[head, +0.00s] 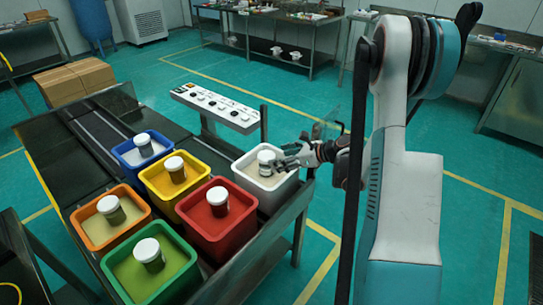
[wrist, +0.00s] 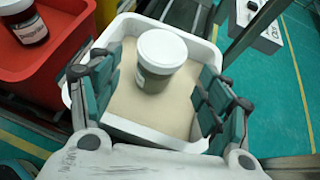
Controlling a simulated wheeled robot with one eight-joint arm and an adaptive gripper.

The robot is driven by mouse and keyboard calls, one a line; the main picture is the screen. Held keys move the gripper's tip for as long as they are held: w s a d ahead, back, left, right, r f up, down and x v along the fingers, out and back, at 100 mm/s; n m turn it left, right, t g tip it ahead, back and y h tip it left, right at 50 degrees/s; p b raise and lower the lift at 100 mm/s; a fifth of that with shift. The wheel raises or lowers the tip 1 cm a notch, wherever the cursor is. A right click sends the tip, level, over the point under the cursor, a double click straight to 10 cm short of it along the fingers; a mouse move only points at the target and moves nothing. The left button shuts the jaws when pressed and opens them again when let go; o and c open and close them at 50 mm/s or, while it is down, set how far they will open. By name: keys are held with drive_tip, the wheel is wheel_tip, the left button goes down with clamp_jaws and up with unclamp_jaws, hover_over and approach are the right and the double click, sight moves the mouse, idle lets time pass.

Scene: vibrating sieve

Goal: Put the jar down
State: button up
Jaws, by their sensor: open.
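In the wrist view a jar (wrist: 161,62) with a white lid and a label stands upright on the pale fill of the white bin (wrist: 128,26). My gripper (wrist: 155,95) is open, with its two fingers apart on either side of the bin and nothing held between them. The jar is between and slightly beyond the fingertips, apart from both. In the head view my gripper (head: 287,160) reaches in from the right beside the jar (head: 266,161) in the white bin (head: 277,193). The far side of the jar is hidden.
Other bins each hold a white-lidded jar: blue (head: 125,158), yellow (head: 187,209), red (head: 232,238), orange (head: 87,232) and green (head: 160,291). The red bin (wrist: 70,27) adjoins the white one. A control panel (head: 215,106) stands behind. Cardboard boxes (head: 75,80) sit at the conveyor's far end.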

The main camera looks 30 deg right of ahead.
drive_tip(key=p+v, duration=0.1)
drive_tip(key=v, duration=0.4)
drive_tip(key=shift+c, duration=0.5)
idle(0.7)
